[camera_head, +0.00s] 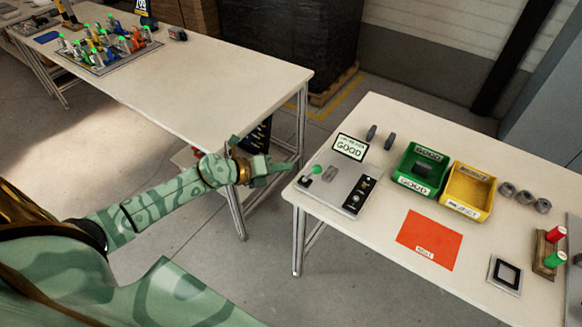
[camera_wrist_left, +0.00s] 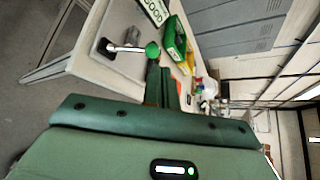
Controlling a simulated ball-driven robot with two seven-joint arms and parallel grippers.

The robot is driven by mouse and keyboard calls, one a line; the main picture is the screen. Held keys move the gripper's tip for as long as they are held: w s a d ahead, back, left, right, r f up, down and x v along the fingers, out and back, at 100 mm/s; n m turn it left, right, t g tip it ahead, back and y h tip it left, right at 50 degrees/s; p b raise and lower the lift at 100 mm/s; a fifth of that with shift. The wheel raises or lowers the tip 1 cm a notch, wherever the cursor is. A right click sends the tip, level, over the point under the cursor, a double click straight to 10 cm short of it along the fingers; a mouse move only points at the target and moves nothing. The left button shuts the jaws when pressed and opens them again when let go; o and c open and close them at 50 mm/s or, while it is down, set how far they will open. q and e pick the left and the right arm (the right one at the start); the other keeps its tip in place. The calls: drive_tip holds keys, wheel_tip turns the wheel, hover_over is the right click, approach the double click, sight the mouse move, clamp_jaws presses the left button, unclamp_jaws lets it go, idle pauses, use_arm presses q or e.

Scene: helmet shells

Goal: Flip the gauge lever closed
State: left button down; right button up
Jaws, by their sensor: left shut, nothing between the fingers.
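The gauge (camera_head: 345,190) is a grey plate at the left end of the right table. Its lever has a green ball knob (camera_head: 317,169) and a dark base at the plate's left corner. In the left wrist view, the metal lever (camera_wrist_left: 128,48) runs from its dark base to the green knob (camera_wrist_left: 152,50). My left gripper (camera_head: 291,166) is shut and empty, just left of the knob at the table's corner. In the left wrist view, its fingers (camera_wrist_left: 160,85) point towards the knob; contact cannot be told. My right gripper is out of view.
A display (camera_head: 350,147) reading GOOD stands behind the gauge. A green bin (camera_head: 407,185) and a yellow bin (camera_head: 467,207) stand to the right. An orange mat (camera_head: 430,238) lies in front. Another table (camera_head: 215,85) with coloured parts stands behind, across a floor gap.

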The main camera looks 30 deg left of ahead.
use_arm(q)
drive_tip(key=v, duration=0.7)
drive_tip(key=shift+a, duration=0.2)
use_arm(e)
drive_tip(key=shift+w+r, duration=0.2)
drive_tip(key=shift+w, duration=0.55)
use_arm(q)
drive_tip(key=shift+w, duration=0.15)
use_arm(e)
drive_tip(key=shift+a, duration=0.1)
